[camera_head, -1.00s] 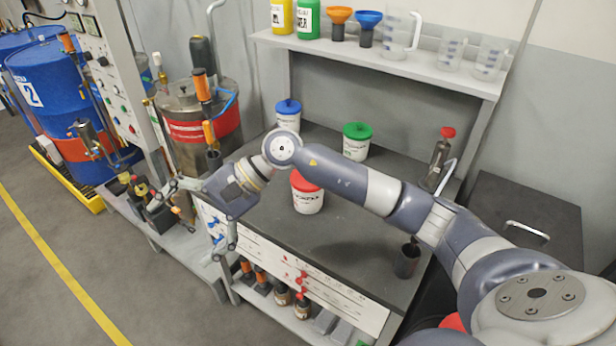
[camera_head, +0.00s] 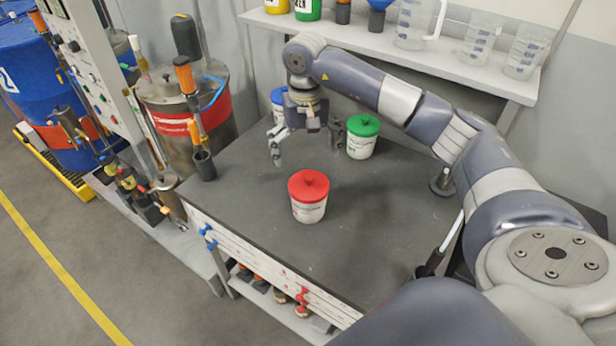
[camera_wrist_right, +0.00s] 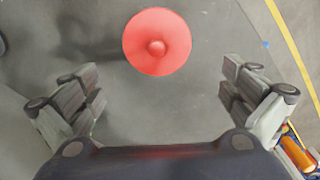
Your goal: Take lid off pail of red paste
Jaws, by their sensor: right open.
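The white pail (camera_head: 309,211) with a red lid (camera_head: 309,184) stands upright on the dark worktop, near its front. The lid sits on top of the pail and has a small round knob. My right gripper (camera_head: 306,146) is open and empty, pointing down above the worktop behind the pail. In the right wrist view the red lid (camera_wrist_right: 157,42) shows from above, ahead of the spread fingers (camera_wrist_right: 165,103) and apart from them. The lid hides the pail's body there. My left gripper is not in view.
A pail with a green lid (camera_head: 362,136) stands behind right of the red one. A blue-lidded pail (camera_head: 278,103) is partly hidden behind my right gripper. A shelf (camera_head: 400,50) with jugs and bottles runs along the back. The worktop right of the red pail is clear.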

